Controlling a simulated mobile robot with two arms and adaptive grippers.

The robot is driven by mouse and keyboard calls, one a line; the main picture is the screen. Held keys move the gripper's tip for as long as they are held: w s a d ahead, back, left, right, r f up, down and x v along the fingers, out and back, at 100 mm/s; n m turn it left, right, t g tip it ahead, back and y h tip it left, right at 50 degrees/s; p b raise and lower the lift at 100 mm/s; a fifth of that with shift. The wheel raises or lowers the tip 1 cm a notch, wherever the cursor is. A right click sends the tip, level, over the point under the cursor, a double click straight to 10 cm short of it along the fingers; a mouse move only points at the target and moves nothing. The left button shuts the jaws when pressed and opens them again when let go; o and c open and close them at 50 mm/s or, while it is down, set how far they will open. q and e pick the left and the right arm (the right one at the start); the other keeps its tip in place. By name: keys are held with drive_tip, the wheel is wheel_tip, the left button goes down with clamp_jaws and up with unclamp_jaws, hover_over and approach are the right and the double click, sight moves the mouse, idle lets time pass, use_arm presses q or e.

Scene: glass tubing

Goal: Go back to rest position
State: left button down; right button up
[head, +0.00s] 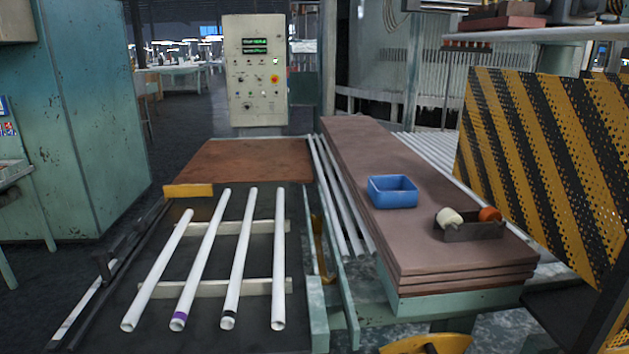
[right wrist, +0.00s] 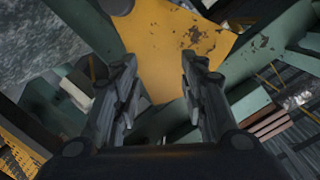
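Several white glass tubes lie side by side on two pale cross-bars over a dark surface in the head view, such as the rightmost tube (head: 279,262). One tube (head: 200,262) has a purple band near its near end, and another tube (head: 240,260) has a dark mark there. No gripper shows in the head view. My right gripper (right wrist: 160,75) shows in the right wrist view with its two fingers apart and nothing between them. Behind it is a yellow metal part with worn paint (right wrist: 180,40). My left gripper is in neither view.
A blue bin (head: 393,192) and a tape dispenser (head: 468,231) sit on stacked brown boards (head: 345,160) at the right. A control panel (head: 256,75) stands at the back. A yellow-black striped guard (head: 545,150) stands at the right. The brown plate (head: 245,160) behind the tubes is bare.

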drive_tip(key=s+a+f+n+g, duration=0.1)
drive_tip(key=s+f+n+g, duration=0.3)
drive_tip(key=f, duration=0.6)
drive_tip(key=s+a+f+g, duration=0.1)
drive_tip(key=s+f+g, duration=0.1)
drive_tip(key=s+f, duration=0.5)
drive_tip(key=s+a+f+n+g, duration=0.1)
drive_tip(key=s+f+g, duration=0.2)
drive_tip(key=f, duration=0.9)
drive_tip(key=s+a+f+n+g, duration=0.2)
drive_tip(key=s+f, duration=0.4)
drive_tip(key=s, duration=0.4)
drive_tip(key=s+a+f+n+g, duration=0.2)
drive_tip(key=s+f+n+g, duration=0.1)
drive_tip(key=s, duration=0.7)
wheel_tip(320, 180, down, 3)
drive_tip(key=shift+s+r+g+h, duration=0.15)
drive_tip(key=shift+s+g+h, duration=0.15)
drive_tip(key=shift+g, duration=0.4)
